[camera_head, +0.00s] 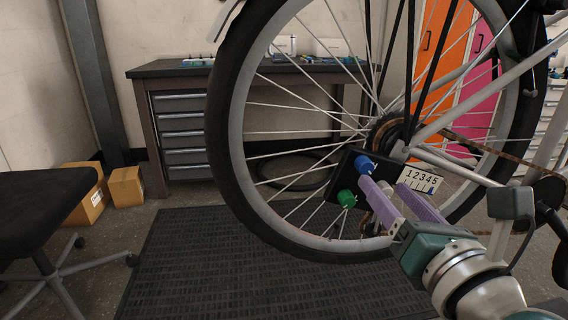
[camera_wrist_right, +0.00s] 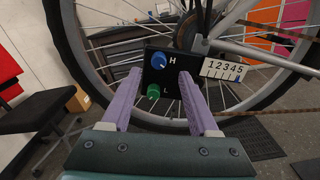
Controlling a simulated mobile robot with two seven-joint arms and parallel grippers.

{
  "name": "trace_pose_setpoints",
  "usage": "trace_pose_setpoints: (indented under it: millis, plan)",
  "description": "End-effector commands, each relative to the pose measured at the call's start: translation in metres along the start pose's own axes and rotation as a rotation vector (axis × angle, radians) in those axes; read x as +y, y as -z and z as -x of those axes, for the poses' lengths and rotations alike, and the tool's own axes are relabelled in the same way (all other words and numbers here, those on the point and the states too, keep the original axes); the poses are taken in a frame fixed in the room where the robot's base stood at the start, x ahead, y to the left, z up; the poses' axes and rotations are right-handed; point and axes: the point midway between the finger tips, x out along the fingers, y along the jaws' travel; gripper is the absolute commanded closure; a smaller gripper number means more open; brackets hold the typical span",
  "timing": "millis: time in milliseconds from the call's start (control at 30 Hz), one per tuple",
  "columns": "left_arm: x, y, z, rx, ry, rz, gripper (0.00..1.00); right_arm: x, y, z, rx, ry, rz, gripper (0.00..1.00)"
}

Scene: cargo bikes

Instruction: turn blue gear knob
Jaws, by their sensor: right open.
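The blue gear knob (camera_head: 365,164) sticks out from the upper part of a black panel beside the bike wheel's hub. It also shows beside a white "H" in the wrist view (camera_wrist_right: 159,61). My right gripper (camera_head: 384,187) has purple fingers and is open, with nothing between them. Its fingertips (camera_wrist_right: 160,75) point at the panel; one tip looks close to the blue knob in the head view, but I cannot tell whether they touch. A green knob (camera_head: 346,198) sits lower on the panel, by an "L" in the wrist view. My left gripper is not in view.
A white scale (camera_head: 421,181) numbered 1 to 5 has a small blue mark near 5. The large wheel (camera_head: 222,120) and its spokes surround the panel. A workbench (camera_head: 160,70), cardboard boxes (camera_head: 127,186) and a black chair (camera_head: 40,205) stand behind and left.

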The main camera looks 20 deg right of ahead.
Motion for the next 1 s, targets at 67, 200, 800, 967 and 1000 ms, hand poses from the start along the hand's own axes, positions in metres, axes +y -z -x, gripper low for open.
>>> trace_pose_setpoints:
  millis: [67, 200, 800, 967, 1000]
  plan:
    - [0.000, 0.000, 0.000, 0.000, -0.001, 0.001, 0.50, 0.000, 0.000, -0.016, -0.002, 0.001, -0.002, 0.39]
    - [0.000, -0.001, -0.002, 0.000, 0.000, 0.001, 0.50, 0.000, 0.000, -0.038, -0.002, 0.001, -0.003, 0.39]
    - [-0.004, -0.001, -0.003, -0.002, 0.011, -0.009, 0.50, 0.000, 0.000, -0.055, 0.000, 0.001, -0.004, 0.53]
    - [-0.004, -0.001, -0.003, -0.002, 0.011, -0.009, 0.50, 0.000, 0.000, -0.055, 0.000, 0.001, -0.004, 0.71]
    - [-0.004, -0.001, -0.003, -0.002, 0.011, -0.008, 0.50, 0.000, 0.000, -0.055, 0.000, 0.001, -0.004, 0.75]
